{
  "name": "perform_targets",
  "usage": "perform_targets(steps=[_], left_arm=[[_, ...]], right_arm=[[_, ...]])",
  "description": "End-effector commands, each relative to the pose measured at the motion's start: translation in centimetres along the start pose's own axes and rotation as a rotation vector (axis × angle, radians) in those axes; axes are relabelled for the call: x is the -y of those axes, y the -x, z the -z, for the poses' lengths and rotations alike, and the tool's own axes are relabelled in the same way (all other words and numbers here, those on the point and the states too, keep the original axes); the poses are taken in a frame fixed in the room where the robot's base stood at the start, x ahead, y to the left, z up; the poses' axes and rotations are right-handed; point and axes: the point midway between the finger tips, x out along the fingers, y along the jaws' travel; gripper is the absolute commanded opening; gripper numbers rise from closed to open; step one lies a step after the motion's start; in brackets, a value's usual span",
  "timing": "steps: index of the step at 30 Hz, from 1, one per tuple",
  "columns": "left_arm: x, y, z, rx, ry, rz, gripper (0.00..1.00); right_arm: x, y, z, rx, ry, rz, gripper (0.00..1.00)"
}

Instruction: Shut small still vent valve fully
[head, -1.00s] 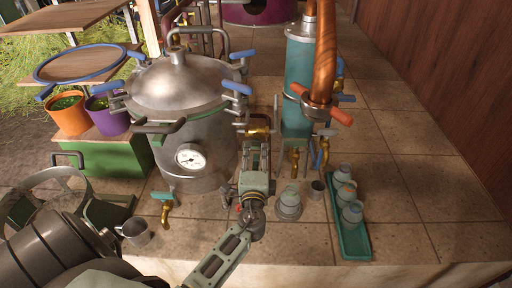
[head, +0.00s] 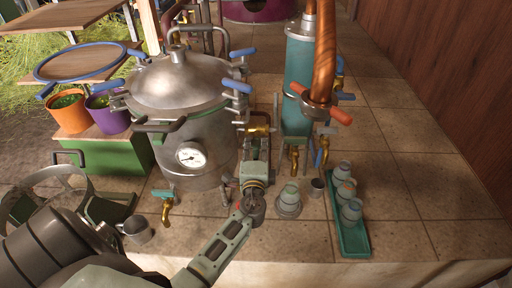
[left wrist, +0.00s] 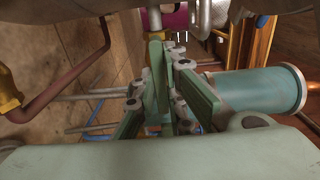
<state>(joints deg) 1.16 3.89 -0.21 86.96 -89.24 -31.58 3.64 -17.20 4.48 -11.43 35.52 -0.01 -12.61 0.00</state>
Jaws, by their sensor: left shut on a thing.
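The small still's vent valve shows as a brass fitting (head: 258,131) between the big steel pot and the teal column in the head view. My left gripper (head: 257,148) reaches up to it from the front. In the left wrist view the left gripper (left wrist: 168,100) is shut on a green handle (left wrist: 157,72) below a brass piece (left wrist: 154,36). I take this handle to be the valve's; the fingers partly hide it, and its exact angle is hard to tell. My right gripper is in neither view.
The steel pot (head: 180,88) with a dial stands left, the teal column (head: 299,80) with a copper pipe right. A grey-green capped jar (head: 289,198), a small cup (head: 316,187) and a teal tray (head: 352,242) with several jars stand near my arm. A metal mug (head: 138,229) stands front left.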

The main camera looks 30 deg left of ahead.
Motion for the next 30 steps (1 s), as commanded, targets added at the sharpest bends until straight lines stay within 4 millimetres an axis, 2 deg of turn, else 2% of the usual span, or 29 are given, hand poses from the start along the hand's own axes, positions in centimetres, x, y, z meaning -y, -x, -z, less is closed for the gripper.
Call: perform_targets(steps=[14,30], left_arm=[[-0.10,0.06,0.04,-0.001,-0.078,-0.002,0.00],[-0.02,0.06,0.03,-0.002,-0.539,-0.002,0.00]], right_arm=[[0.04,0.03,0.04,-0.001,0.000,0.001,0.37],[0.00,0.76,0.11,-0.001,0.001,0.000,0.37]])
